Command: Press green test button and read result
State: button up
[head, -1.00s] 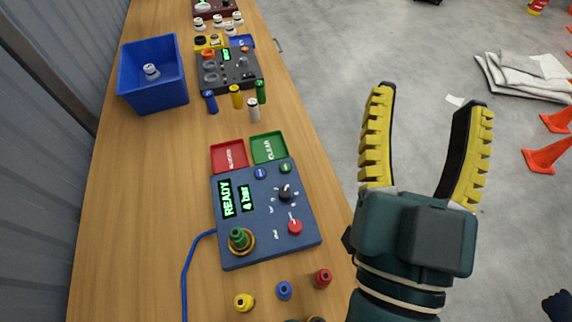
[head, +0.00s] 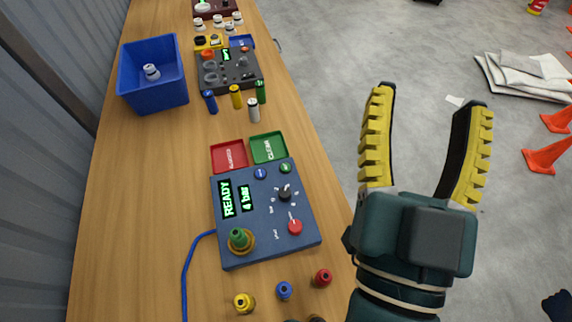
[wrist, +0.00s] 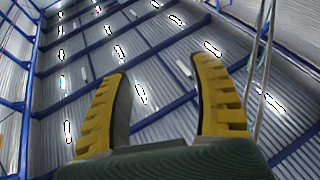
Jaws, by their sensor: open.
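A blue test panel (head: 262,243) lies on the wooden bench in the head view. Its display (head: 228,198) reads "READY" and a second one (head: 246,198) reads "4 bar". A small green button (head: 285,168) and a blue button (head: 260,173) sit at its far edge. A black knob (head: 285,193) and a red knob (head: 295,227) are on its right side. My gripper (head: 424,100) is open and empty, right of the panel over the floor. The wrist view shows its fingers (wrist: 158,75) against the ceiling.
A red tray (head: 229,156) and a green tray (head: 268,148) adjoin the panel's far side. Yellow, blue and red fittings (head: 284,290) stand near the front. Small cylinders (head: 236,97), a dark panel (head: 228,73) and a blue bin (head: 153,85) are farther back. A blue hose (head: 187,265) runs left.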

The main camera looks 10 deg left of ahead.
grip_shut()
dwell(1.3)
